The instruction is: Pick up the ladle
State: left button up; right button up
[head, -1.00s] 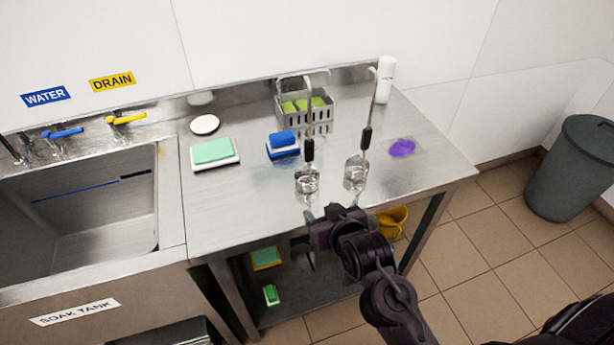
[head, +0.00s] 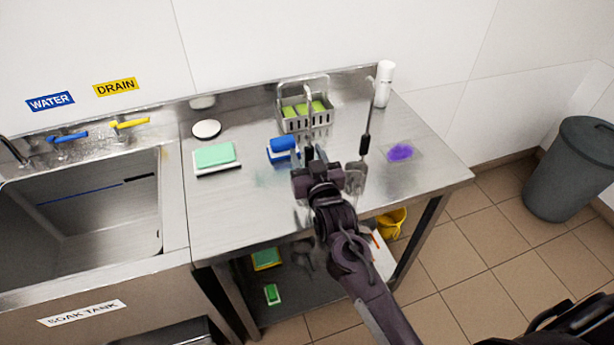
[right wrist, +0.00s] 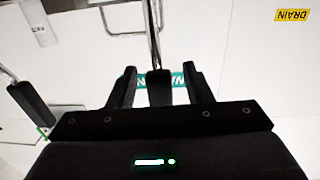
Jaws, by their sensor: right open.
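The ladle is a slim upright metal utensil with a black grip; its stem (head: 309,125) shows above my right gripper (head: 308,160) in the head view. The gripper and wrist hide its lower part. In the right wrist view, the ladle's black grip (right wrist: 158,90) stands between the two fingers of my open right gripper (right wrist: 157,84), with a gap on each side. A second black-gripped utensil (head: 365,143) stands to the right of it in the head view. My left gripper is not in view.
On the steel table (head: 225,215) are a green sponge (head: 215,155), a blue brush (head: 282,146), a grey basket (head: 292,124), a white bottle (head: 383,84) and a purple patch (head: 400,152). A sink (head: 85,215) lies left. A grey bin (head: 570,175) stands right.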

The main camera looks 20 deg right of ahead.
jog(key=shift+w, duration=0.55)
grip_shut()
jog(key=shift+r, duration=0.1)
